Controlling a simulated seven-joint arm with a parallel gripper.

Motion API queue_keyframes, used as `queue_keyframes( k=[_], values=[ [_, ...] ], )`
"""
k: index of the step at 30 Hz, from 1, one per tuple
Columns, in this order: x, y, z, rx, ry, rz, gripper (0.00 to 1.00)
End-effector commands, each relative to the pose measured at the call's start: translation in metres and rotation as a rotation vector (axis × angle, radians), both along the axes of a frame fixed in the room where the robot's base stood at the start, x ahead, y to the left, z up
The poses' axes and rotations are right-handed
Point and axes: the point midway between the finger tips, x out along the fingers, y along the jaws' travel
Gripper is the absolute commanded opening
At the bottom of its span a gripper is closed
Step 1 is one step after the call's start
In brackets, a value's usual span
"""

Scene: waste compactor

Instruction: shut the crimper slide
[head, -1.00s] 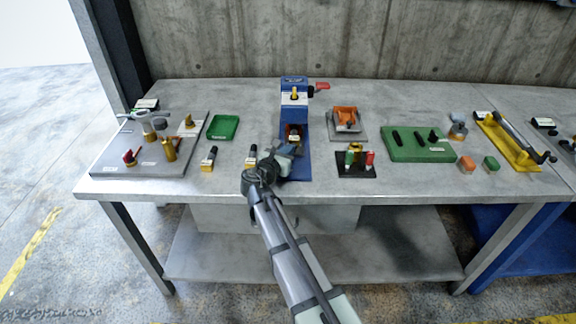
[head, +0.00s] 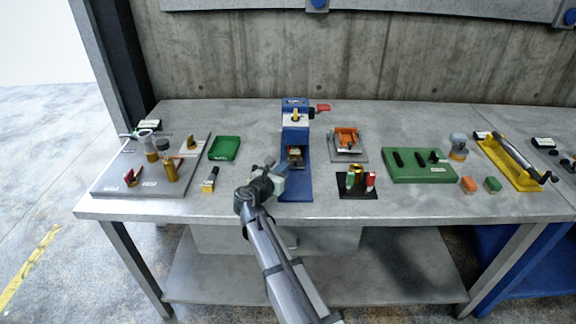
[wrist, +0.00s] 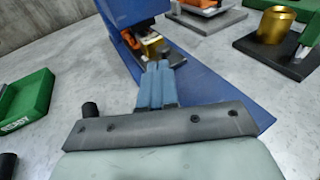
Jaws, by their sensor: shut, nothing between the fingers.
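The blue crimper (head: 296,120) stands at the middle of the bench, with its flat blue base (head: 296,188) reaching toward the front edge. Its slide (head: 294,162), a dark and metallic carriage with a brass-coloured piece, sits on the base in front of the upright head. In the wrist view the slide (wrist: 176,58) is just beyond the fingertips, partly under the head. My gripper (head: 279,172) is over the left side of the base, fingers together and empty. In the wrist view the gripper (wrist: 158,64) points at the slide; I cannot tell whether it touches.
A red handle (head: 323,108) sticks out right of the crimper head. A green tray (head: 224,148) and a small yellow-black block (head: 210,180) are to the left. A black stand (head: 358,191) with coloured pieces and an orange fixture (head: 347,143) are to the right.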

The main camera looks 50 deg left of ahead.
Motion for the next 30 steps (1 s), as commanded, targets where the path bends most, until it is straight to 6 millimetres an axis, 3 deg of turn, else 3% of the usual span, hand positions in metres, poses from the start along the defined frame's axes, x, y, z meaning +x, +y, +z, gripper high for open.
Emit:
queue_keyframes(
  k=[6, 15, 26, 30],
  values=[
    [-0.044, -0.017, 0.007, 0.0, 0.001, 0.001, 0.0],
    [-0.082, -0.028, 0.014, 0.001, 0.001, 0.001, 0.0],
    [-0.091, -0.031, 0.016, 0.0, 0.002, -0.001, 0.0],
    [-0.078, -0.037, 0.018, 0.01, -0.005, -0.023, 0.0]
  ],
)
